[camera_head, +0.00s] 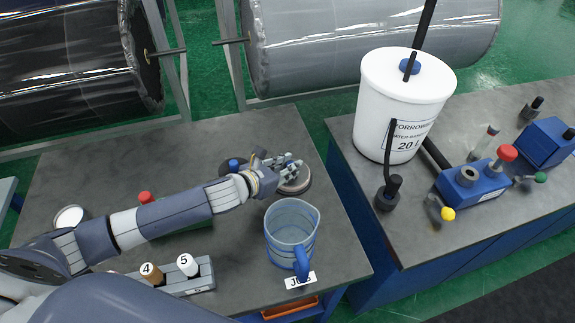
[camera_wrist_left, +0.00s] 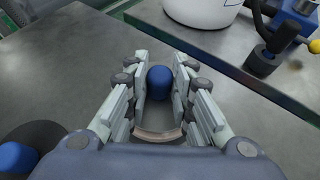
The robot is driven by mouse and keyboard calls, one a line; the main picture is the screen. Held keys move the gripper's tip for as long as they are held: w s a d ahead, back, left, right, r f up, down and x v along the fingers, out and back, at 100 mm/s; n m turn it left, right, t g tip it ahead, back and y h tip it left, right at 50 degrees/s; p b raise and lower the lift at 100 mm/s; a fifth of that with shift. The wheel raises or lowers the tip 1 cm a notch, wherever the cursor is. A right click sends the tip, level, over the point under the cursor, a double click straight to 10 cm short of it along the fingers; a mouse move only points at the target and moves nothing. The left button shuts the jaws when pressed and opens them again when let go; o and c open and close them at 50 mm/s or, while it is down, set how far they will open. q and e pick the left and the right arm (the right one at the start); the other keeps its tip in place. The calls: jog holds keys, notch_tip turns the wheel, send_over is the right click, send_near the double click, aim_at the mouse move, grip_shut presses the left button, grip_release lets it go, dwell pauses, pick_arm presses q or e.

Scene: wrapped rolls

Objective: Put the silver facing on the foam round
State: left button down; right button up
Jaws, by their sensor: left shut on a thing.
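My left gripper (camera_head: 291,163) reaches in over the table from the left. It is shut on a piece with a rounded blue knob (camera_wrist_left: 159,82), which stands between the fingers in the left wrist view. Right below the fingers is a pale disc (camera_head: 292,187) with a tan-pink edge; its curved rim also shows in the left wrist view (camera_wrist_left: 157,135). The fingers hide much of its top, so I cannot tell foam from facing or whether layers touch.
A blue jug (camera_head: 291,235) stands just in front of the gripper. Another blue knob (camera_head: 235,164) on a dark base is behind the wrist. A block with bottles (camera_head: 187,265) is near the front. A white bucket (camera_head: 402,100) stands on the right bench across a gap.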

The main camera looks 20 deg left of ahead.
pick_arm(q)
jog(key=shift+f, duration=0.1)
jog(key=c, duration=1.4)
grip_release()
jog(key=shift+s+a, duration=0.1)
jog(key=shift+s, duration=0.05)
jog(key=b+v, duration=0.2)
jog(key=v, duration=0.9)
jog(key=shift+s+r, duration=0.3)
jog(key=shift+a, duration=0.1)
